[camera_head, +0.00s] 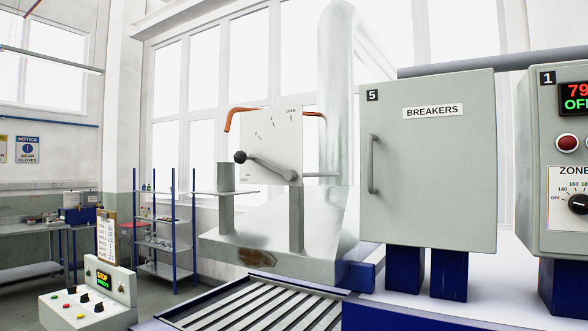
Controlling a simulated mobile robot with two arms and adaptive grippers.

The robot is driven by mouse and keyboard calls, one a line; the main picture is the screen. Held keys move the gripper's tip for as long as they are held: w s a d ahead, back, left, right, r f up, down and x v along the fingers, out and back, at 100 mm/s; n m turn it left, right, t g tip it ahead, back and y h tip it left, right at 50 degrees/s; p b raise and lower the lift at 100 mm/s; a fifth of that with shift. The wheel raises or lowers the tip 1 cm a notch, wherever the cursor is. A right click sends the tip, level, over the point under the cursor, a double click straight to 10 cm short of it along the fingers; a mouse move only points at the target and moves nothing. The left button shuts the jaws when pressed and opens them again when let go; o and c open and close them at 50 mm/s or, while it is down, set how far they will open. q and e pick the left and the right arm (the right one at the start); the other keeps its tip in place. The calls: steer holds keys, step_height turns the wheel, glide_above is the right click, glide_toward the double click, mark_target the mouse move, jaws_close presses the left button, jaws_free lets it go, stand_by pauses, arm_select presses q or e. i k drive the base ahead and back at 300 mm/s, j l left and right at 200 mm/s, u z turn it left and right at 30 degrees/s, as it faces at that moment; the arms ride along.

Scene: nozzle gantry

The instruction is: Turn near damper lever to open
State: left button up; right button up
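The damper lever (268,166) is a grey bar with a black ball knob (240,157) at its left end. It runs from a pivot at the lower right of a white plate (262,130) and points left and slightly up. The plate carries several dark marks in an arc, and a small word at its top right reads like OPEN. The lever lies well away from that mark, low on the left side of the plate. Neither of my grippers shows in the head view.
A closed grey BREAKERS cabinet (430,175) stands right of the plate, with a zone control box (565,130) beyond it. A slatted roller bed (258,303) lies in front. A control console (88,300) is at lower left. An orange bar (240,111) shows behind the plate.

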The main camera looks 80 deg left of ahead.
mark_target(240, 157)
steer(key=u, duration=2.55)
